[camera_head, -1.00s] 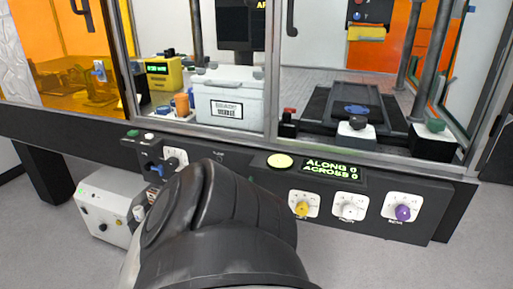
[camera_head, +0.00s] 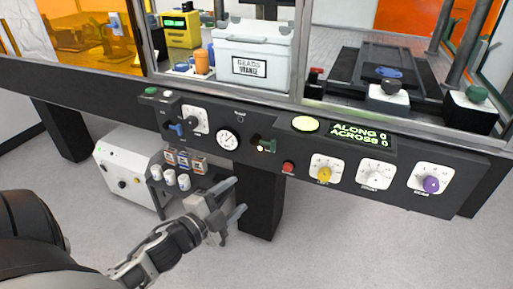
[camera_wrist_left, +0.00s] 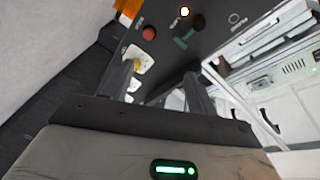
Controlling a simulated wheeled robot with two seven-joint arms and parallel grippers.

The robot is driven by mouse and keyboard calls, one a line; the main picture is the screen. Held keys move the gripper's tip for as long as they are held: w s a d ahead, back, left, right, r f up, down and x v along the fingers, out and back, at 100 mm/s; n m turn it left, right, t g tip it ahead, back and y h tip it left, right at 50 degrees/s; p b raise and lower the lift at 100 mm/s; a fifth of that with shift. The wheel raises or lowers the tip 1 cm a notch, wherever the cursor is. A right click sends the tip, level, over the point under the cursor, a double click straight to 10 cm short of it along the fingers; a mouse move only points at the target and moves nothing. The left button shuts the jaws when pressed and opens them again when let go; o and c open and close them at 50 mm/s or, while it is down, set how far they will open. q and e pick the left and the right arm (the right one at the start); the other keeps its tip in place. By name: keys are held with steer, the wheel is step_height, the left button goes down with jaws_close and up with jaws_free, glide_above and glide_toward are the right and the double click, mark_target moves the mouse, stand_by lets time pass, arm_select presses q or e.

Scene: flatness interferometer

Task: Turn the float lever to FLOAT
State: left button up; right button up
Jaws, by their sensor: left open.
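A lever with a green handle (camera_head: 271,145) is on the front of the black panel, right of the round gauge; it looks like the float lever, but its labels are too small to read. Its green handle also shows in the left wrist view (camera_wrist_left: 184,41), near a lit lamp. My left gripper (camera_head: 236,197) is open and empty, below and left of this lever, clear of the panel. In the left wrist view its two fingers (camera_wrist_left: 161,76) stand apart with nothing held, the handle beyond them. My right gripper is not in view.
The panel also carries a blue lever (camera_head: 177,129), the gauge (camera_head: 228,139), a red button (camera_head: 288,167) and yellow, white and purple knobs. Small white cups (camera_head: 169,177) stand left of my gripper. A dark table leg (camera_head: 261,203) is behind it. Open floor lies below right.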

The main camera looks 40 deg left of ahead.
arm_select(q)
steer(key=w+a+r+m+h, duration=0.1)
steer(key=a+r+m+h, duration=0.1)
steer(key=a+r+m, duration=0.3)
steer(key=m, duration=0.1)
glide_toward(271, 147)
steer(key=shift+t, duration=0.3)
steer(key=w, duration=0.2)
steer(key=w+d, duration=0.1)
steer(key=w, duration=0.2)
steer(key=w+p, duration=0.1)
steer(key=w, duration=0.2)
steer(key=shift+w+d+f, duration=0.15)
steer(key=shift+d+f, duration=0.05)
steer(key=shift+d, duration=0.05)
steer(key=shift+c, duration=0.4)
steer(key=c, duration=0.9)
